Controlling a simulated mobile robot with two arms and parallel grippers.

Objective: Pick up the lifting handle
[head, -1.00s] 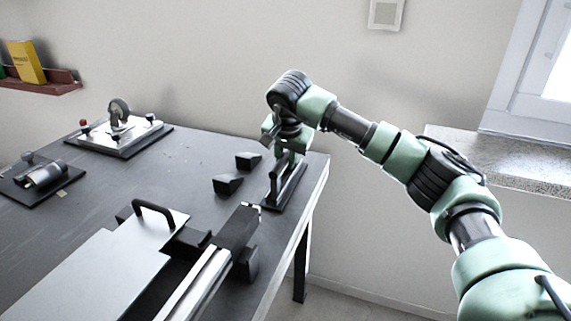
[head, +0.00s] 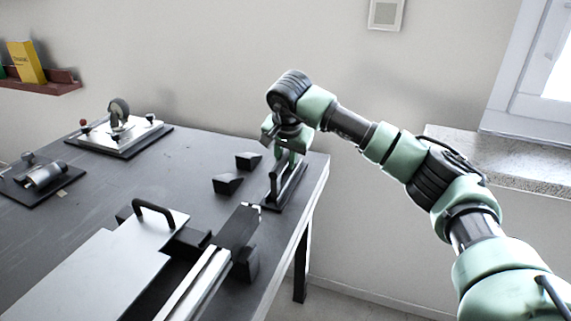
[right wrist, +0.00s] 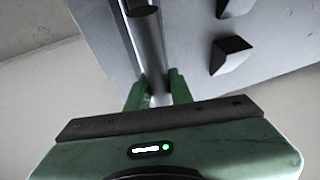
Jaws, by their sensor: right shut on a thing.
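The lifting handle (head: 284,190), a dark long piece with a raised bar, is at the far right corner of the table. My right gripper (head: 285,163) is above it, pointing down, with its fingers at the bar. In the right wrist view the green fingers (right wrist: 159,90) are on either side of the grey bar (right wrist: 150,50) and shut on it. The handle looks still upright on or very close to the table; any gap below it cannot be told. My left gripper is not in view.
Two black wedge blocks (head: 228,183) sit left of the handle. A metal plate with a black grip (head: 153,212) and a rail assembly (head: 215,265) lie in front on the table (head: 110,190). A caster fixture (head: 120,135) stands at the back left. A windowsill (head: 500,165) is at the right.

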